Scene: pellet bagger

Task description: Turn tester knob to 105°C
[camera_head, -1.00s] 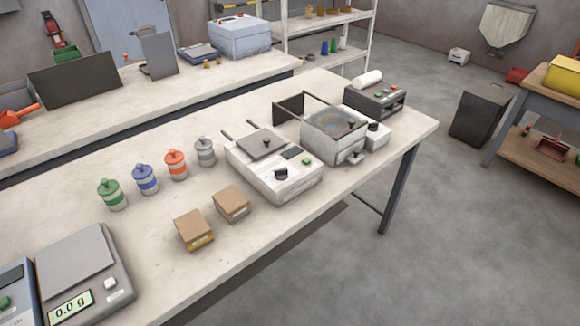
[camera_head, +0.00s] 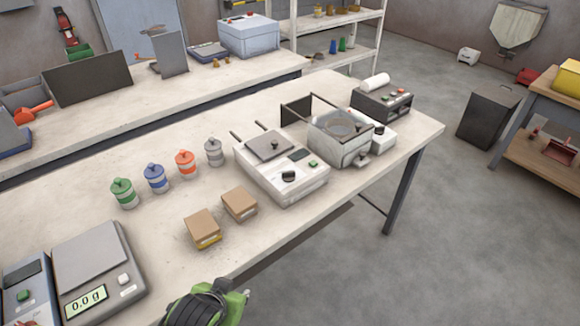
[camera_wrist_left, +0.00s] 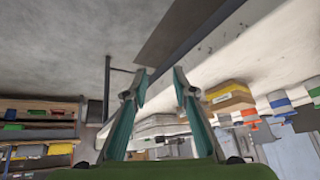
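The tester (camera_head: 281,165) is a white box on the bench with a grey lid plate, two thin rods at the back, a small dark display (camera_head: 300,154) and a green button (camera_head: 313,164). Its black knob (camera_head: 288,176) sits on the front; its setting is too small to read. My left gripper (camera_wrist_left: 160,80) is open and empty in the left wrist view, with two teal fingers apart. In the head view only a green and black part of my left arm shows at the bottom edge, in front of the bench and well short of the tester. My right gripper is out of view.
Two cardboard boxes (camera_head: 203,229) stand left of the tester near the front edge. Several capped jars (camera_head: 186,163) stand behind them. A scale (camera_head: 91,270) reading 0.0 g is at lower left. A basket-like device (camera_head: 341,137) stands close on the tester's right.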

